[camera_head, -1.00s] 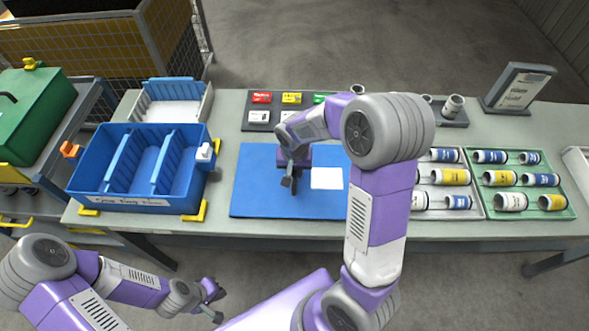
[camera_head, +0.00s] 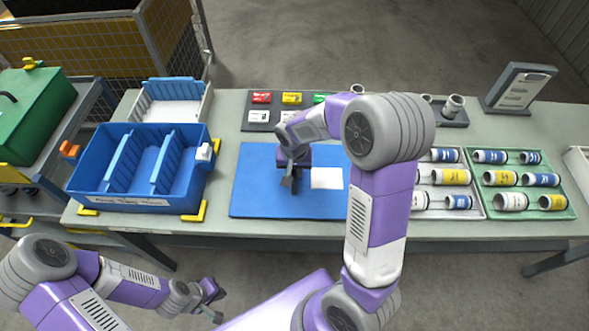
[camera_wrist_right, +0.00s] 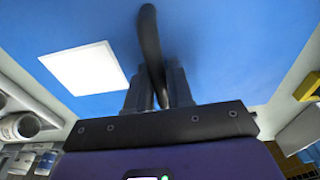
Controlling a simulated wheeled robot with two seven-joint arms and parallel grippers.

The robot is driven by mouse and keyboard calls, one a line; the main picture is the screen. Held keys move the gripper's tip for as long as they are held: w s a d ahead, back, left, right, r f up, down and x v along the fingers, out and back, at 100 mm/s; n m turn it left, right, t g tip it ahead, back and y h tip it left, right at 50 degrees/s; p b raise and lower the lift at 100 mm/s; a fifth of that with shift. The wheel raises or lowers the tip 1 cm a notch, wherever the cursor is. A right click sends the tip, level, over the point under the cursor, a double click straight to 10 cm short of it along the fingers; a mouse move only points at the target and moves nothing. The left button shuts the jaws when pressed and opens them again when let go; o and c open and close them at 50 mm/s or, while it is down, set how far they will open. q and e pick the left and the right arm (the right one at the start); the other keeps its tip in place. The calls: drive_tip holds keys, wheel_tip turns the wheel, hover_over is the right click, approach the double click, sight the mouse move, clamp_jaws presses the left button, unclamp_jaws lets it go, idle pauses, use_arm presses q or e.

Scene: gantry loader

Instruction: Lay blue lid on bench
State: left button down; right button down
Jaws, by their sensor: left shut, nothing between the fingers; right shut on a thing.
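The blue lid (camera_head: 258,190) is a flat blue panel with a white label (camera_head: 326,178), lying level at the middle of the bench (camera_head: 226,165). I cannot tell whether it fully touches the bench top. My right gripper (camera_head: 291,184) is over the lid's middle, left of the label. In the right wrist view, my right gripper (camera_wrist_right: 160,92) is shut on the lid's dark handle (camera_wrist_right: 149,40), with the blue surface (camera_wrist_right: 235,50) behind it. My right arm hides the lid's right part in the head view. My left gripper (camera_head: 213,304) is shut and empty, low in front of the bench.
A blue divided bin (camera_head: 140,203) stands left of the lid, with yellow corner brackets. Behind the lid is a dark tray with coloured blocks (camera_head: 262,97). Trays of labelled cylinders (camera_head: 522,211) and a sign stand (camera_head: 517,88) are on the right.

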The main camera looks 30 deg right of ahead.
drive_tip(key=shift+f, duration=0.1)
drive_tip(key=shift+f+b, duration=0.4)
drive_tip(key=shift+b, duration=0.05)
drive_tip(key=c, duration=0.9)
unclamp_jaws()
drive_tip(key=shift+s+a+r+p, duration=0.15)
drive_tip(key=shift+r+p, duration=0.25)
drive_tip(key=shift+r, duration=0.85)
drive_tip(key=shift+s+r+p, duration=0.1)
drive_tip(key=shift+r+p, duration=0.25)
drive_tip(key=shift+r, duration=0.95)
drive_tip(key=shift+s+a+r+p, duration=0.15)
drive_tip(key=shift+r+p, duration=0.25)
drive_tip(key=shift+r, duration=0.85)
